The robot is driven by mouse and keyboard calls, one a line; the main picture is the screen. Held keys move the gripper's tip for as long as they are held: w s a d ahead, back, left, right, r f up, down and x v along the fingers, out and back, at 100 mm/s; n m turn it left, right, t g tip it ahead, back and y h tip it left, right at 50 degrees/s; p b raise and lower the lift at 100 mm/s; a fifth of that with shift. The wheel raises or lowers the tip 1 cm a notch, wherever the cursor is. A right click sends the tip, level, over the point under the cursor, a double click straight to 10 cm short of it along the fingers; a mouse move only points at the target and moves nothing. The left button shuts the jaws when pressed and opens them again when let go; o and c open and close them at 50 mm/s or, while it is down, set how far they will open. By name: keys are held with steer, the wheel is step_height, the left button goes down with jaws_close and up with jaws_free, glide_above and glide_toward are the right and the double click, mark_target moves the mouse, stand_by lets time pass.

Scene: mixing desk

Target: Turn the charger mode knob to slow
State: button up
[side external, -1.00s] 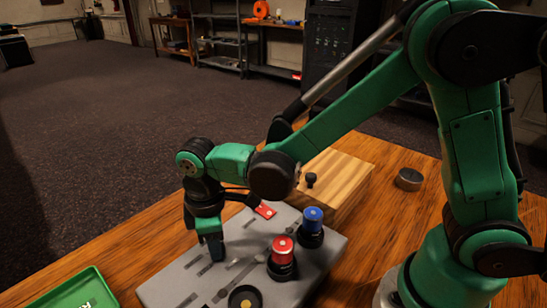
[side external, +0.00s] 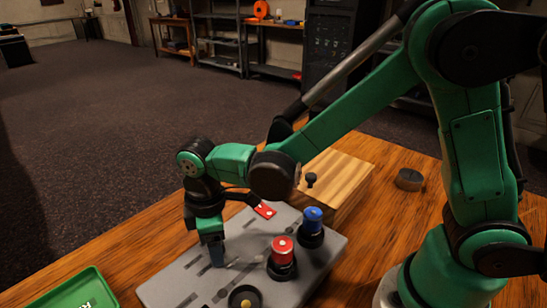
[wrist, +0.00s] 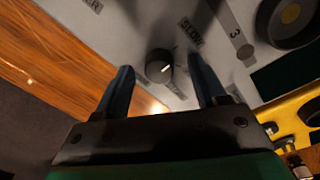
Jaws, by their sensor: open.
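The grey panel (side external: 170,283) lies on the wooden desk under my gripper (side external: 214,262). In the wrist view a small round black knob (wrist: 158,66) with a short white mark sits on the panel. A "SLOW" label (wrist: 191,31) is beyond it to the upper right. A second, unreadable label (wrist: 177,90) is to its lower right. My gripper is open, with one finger on each side of the knob; I cannot tell whether they touch it. In the side view my gripper hides the knob.
A red button (side external: 283,250), a blue button (side external: 312,222), a black dial with a yellow centre (side external: 245,298) and a red piece (side external: 264,210) are on the panel.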

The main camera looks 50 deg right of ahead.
steer(key=shift+r, duration=0.1)
steer(key=shift+s+a+r, duration=0.1)
steer(key=shift+r, duration=2.6)
steer(key=s+d+r+m+t, duration=0.2)
steer(key=d+m+t, duration=0.1)
steer(key=d+m, duration=0.2)
steer(key=s+d+r+m+t, duration=0.2)
steer(key=s+d+m+t, duration=0.1)
steer(key=d+m, duration=0.3)
steer(key=shift+d+t, duration=0.3)
steer(key=shift+d, duration=0.7)
steer(key=shift+c, duration=0.2)
